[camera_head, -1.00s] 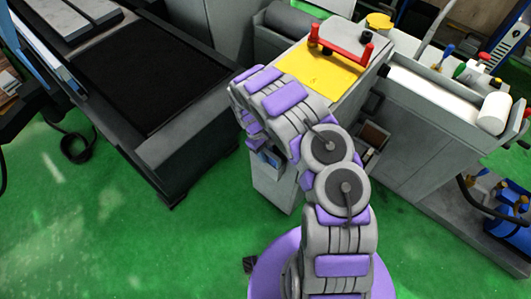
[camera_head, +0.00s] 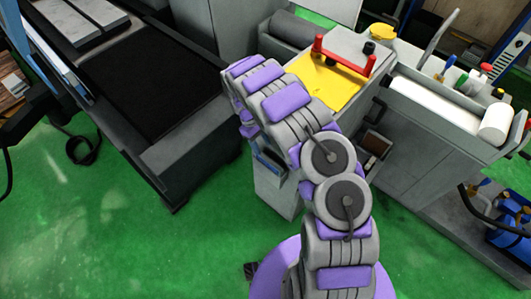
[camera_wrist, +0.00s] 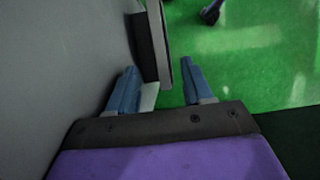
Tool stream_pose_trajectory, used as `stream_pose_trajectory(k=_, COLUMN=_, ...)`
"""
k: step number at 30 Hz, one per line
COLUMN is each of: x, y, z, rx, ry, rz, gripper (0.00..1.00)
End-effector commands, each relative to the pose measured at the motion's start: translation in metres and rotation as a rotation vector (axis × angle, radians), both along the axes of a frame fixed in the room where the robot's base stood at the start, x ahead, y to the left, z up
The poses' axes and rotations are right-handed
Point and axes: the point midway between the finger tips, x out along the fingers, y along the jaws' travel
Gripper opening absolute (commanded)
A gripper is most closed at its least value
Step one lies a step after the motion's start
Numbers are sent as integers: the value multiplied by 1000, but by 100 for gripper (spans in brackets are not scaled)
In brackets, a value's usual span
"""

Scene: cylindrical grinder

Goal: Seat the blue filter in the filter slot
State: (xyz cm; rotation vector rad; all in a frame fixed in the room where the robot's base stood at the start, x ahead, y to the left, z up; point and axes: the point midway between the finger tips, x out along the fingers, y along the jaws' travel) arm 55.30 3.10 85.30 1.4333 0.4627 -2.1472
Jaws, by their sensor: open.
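In the wrist view my gripper (camera_wrist: 157,66) is open, with its two blue-grey fingers apart. A thin upright grey plate with a dark side (camera_wrist: 158,45) reaches between the fingers from above, closer to the left one; I cannot tell whether it touches. I cannot tell if this plate belongs to the filter or to its slot. The slot is not clearly visible.
A grey wall (camera_wrist: 60,70) runs close along the left of the gripper in the wrist view. A yellow panel with a red handle (camera_head: 330,85) tops the machine. A dark machine bed (camera_head: 140,85) stands left. Green floor (camera_head: 120,230) is open at the front left.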

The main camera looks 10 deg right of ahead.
Motion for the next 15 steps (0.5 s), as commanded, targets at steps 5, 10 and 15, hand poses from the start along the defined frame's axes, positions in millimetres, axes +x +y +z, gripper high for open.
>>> stream_pose_trajectory(k=5, x=13, y=9, z=36, rx=1, ry=-2, rz=0, gripper=51)
stream_pose_trajectory(k=10, x=21, y=15, z=58, rx=2, ry=-2, rz=1, gripper=51)
stream_pose_trajectory(k=15, x=24, y=18, z=68, rx=0, ry=2, rz=1, gripper=51)
